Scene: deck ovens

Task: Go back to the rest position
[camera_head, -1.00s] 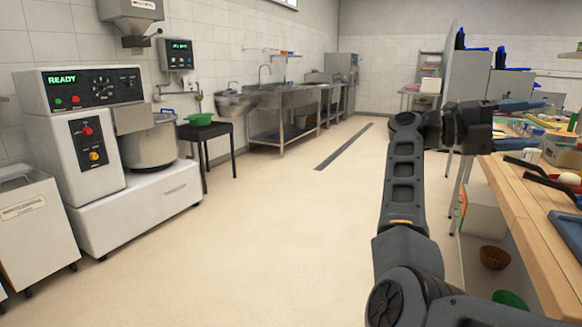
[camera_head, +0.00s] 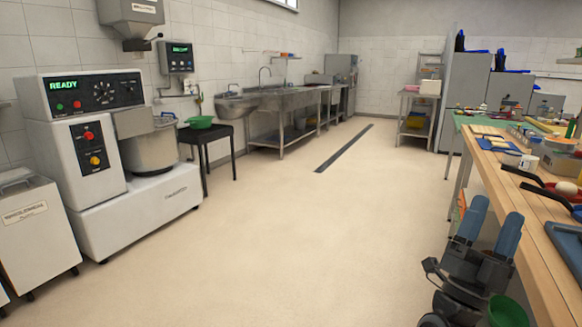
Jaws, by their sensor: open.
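My gripper (camera_head: 491,222) is at the lower right of the head view. Its two blue fingers point up and stand apart, with nothing between them. It is low, beside the left edge of the wooden worktable (camera_head: 522,236) and below its top. The rest of my arm is mostly out of view below the frame.
The worktable carries black-handled tools, a white cup (camera_head: 528,163), a blue tray (camera_head: 568,243) and several small items. A green bin (camera_head: 508,312) sits low beside my gripper. A mixer (camera_head: 148,150) stands at left, sinks (camera_head: 285,100) behind. The middle floor (camera_head: 300,220) is clear.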

